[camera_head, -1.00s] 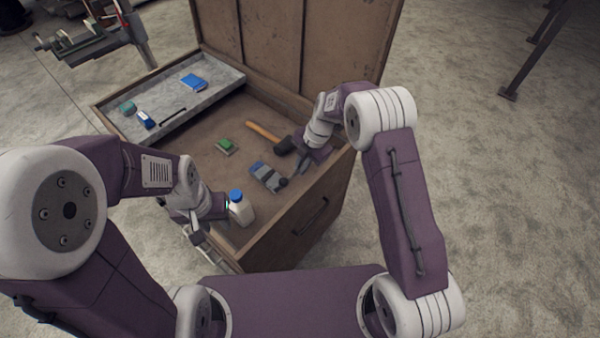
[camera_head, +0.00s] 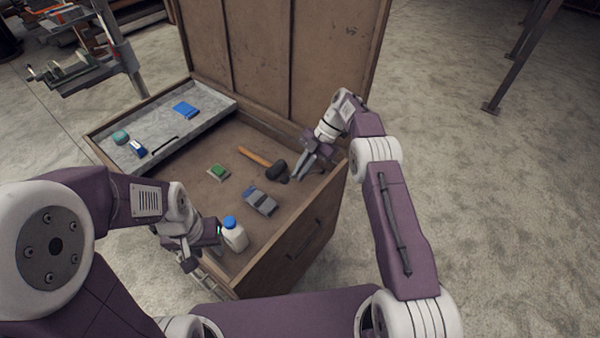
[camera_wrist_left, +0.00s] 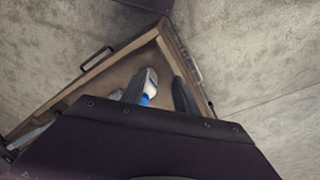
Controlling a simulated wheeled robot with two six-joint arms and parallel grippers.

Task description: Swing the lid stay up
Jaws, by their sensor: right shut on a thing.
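The wooden chest (camera_head: 285,262) stands open with its lid (camera_head: 272,60) raised at the back. My right gripper (camera_head: 298,178) is inside the right wall near the lid's hinge side, pointing down and left. It is shut on the lid stay, which is too small and covered to make out. My left gripper (camera_head: 196,258) is over the chest's front left edge beside the white bottle.
In the chest are a white bottle with blue cap (camera_head: 234,238), a grey-blue block (camera_head: 260,200), a hammer (camera_head: 262,160) and a green block (camera_head: 218,172). A grey tray (camera_head: 205,115) with small items spans the left side. Floor right of the chest is clear.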

